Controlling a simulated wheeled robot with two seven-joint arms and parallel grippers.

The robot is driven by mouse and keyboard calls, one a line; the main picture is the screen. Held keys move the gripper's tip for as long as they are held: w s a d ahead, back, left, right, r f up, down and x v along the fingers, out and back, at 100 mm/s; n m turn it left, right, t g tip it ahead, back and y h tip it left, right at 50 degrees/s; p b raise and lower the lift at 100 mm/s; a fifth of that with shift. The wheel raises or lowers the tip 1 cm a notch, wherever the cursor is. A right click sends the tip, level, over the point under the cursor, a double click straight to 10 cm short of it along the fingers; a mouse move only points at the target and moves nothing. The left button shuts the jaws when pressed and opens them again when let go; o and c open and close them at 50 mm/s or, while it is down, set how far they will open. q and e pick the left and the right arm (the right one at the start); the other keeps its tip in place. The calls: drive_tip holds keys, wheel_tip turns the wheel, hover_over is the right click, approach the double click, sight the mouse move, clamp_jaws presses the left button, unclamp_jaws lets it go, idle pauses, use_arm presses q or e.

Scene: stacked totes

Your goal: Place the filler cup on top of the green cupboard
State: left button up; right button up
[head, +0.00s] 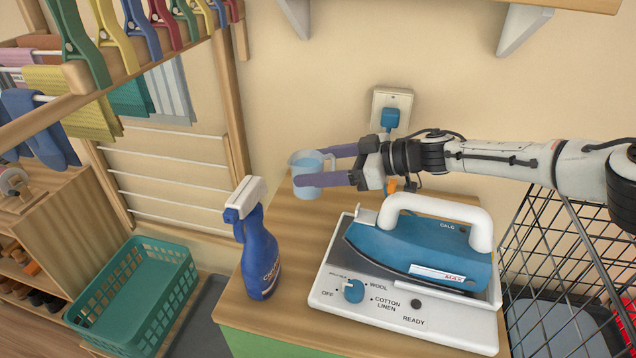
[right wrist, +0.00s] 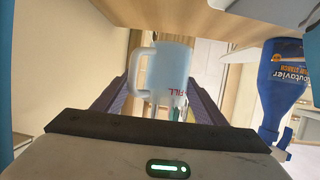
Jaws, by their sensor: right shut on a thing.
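The filler cup (head: 306,172) is a small pale-blue translucent jug with a handle. My right gripper (head: 322,165) is shut on it at the back of the cupboard's top. The green cupboard has a wooden top (head: 290,232) and a green front (head: 262,345), of which only a strip shows. My left gripper is not in view.
A blue spray bottle (head: 257,250) stands at the cupboard top's left. A blue iron (head: 425,250) on its white station (head: 385,315) fills the right. A wall socket (head: 391,105), wire basket (head: 560,250), green basket (head: 135,295) and pegged drying rack (head: 170,150) surround it.

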drive_tip(key=shift+f, duration=2.05)
drive_tip(key=shift+f, duration=0.15)
drive_tip(key=o, duration=1.4)
drive_tip(key=shift+f, duration=0.1)
drive_tip(key=shift+c, duration=0.2)
drive_tip(key=shift+d+r, duration=0.1)
drive_tip(key=shift+r, duration=0.2)
drive_tip(key=v, duration=1.1)
drive_tip(key=shift+s+d, duration=0.25)
drive_tip(key=shift+d, duration=0.1)
